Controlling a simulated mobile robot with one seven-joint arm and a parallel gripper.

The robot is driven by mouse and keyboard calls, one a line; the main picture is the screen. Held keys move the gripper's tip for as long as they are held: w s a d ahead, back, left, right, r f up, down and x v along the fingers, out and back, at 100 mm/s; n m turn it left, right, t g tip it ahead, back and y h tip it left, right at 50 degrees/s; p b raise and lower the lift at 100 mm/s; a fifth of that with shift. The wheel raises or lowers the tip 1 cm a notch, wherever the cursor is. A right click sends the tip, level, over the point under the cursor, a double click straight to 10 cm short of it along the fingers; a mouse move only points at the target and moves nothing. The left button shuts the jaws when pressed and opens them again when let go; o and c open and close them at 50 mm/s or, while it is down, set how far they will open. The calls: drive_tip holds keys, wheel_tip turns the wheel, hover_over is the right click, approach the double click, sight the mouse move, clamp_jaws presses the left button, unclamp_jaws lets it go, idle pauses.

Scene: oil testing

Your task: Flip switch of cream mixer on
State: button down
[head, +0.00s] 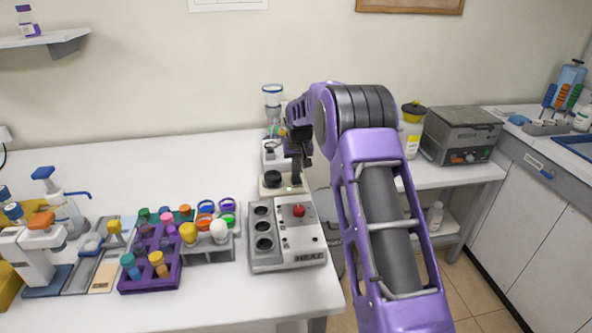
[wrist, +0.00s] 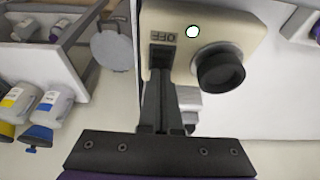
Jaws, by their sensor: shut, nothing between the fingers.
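The cream mixer (head: 272,192) is a small cream box with a black round knob, standing on the white table near its right edge. In the wrist view, the mixer (wrist: 215,38) shows the knob, a lit pale green-white lamp and a dark switch (wrist: 160,57) beside a label that seems to read OFF. My gripper (head: 297,180) is shut and empty, pointing down at the mixer. In the wrist view, its fingertips (wrist: 161,72) are at the switch and partly hide it. I cannot tell whether they touch or which way the switch is tilted.
A HEAT unit (head: 288,236) with round wells and a red knob stands just in front of the mixer. Another device (head: 272,110) stands behind it. A purple rack (head: 150,262) and coloured vials are to the left.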

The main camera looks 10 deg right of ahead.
drive_tip(key=shift+s+f+b, duration=0.25)
drive_tip(key=shift+s+b, duration=0.05)
drive_tip(key=shift+s, duration=0.65)
drive_tip(key=shift+r, duration=0.15)
drive_tip(key=w+p+v, duration=0.1)
drive_tip(key=p+v, duration=0.1)
drive_tip(key=v, duration=1.2)
drive_tip(key=shift+r, duration=0.2)
drive_tip(key=shift+w, duration=0.15)
